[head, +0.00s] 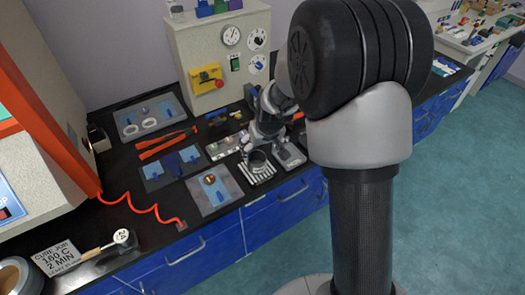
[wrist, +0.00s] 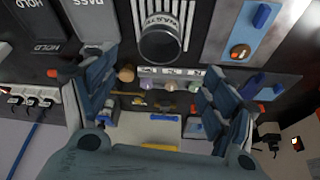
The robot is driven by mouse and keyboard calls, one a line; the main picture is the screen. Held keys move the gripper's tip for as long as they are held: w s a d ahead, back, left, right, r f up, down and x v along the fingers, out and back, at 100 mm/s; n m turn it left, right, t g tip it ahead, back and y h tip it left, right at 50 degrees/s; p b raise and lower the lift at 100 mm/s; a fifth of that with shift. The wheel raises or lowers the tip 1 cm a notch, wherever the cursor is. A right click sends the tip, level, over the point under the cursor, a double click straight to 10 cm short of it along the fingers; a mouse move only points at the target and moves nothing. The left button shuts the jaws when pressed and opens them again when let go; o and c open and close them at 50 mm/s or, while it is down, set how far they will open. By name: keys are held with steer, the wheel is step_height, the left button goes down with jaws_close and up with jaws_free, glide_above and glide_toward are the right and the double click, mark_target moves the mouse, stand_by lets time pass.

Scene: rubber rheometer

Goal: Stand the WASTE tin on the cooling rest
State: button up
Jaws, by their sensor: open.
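The WASTE tin (head: 257,158) is a dark, open-topped round cup. It appears to stand upright on the cooling rest (head: 259,179), a pale ribbed rack near the bench's front edge. In the wrist view the tin (wrist: 161,47) is at the top centre, with its label lettering beside the rim and the ribs of the rest (wrist: 190,12) around it. My gripper (head: 262,136) is just behind the tin in the head view. In the wrist view my gripper (wrist: 158,88) has its two fingers wide apart, with nothing held between them. The tin's underside is hidden.
A PASS plate (wrist: 88,20) and a HOLD plate (wrist: 30,18) lie beside the rest. A grey panel with an orange-topped piece (head: 221,201) lies to its left. Small knobs on a labelled strip (wrist: 170,72) are near the fingers. The cream gauge cabinet (head: 205,45) stands behind.

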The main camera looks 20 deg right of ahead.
steer(key=s+r, duration=1.1)
steer(key=r, duration=0.3)
steer(key=s+r, duration=0.2)
steer(key=s, duration=0.8)
steer(key=s+r+m, duration=0.1)
steer(key=s+r, duration=0.2)
steer(key=s, duration=0.7)
steer(key=shift+s+a, duration=0.15)
steer(key=shift+s, duration=0.2)
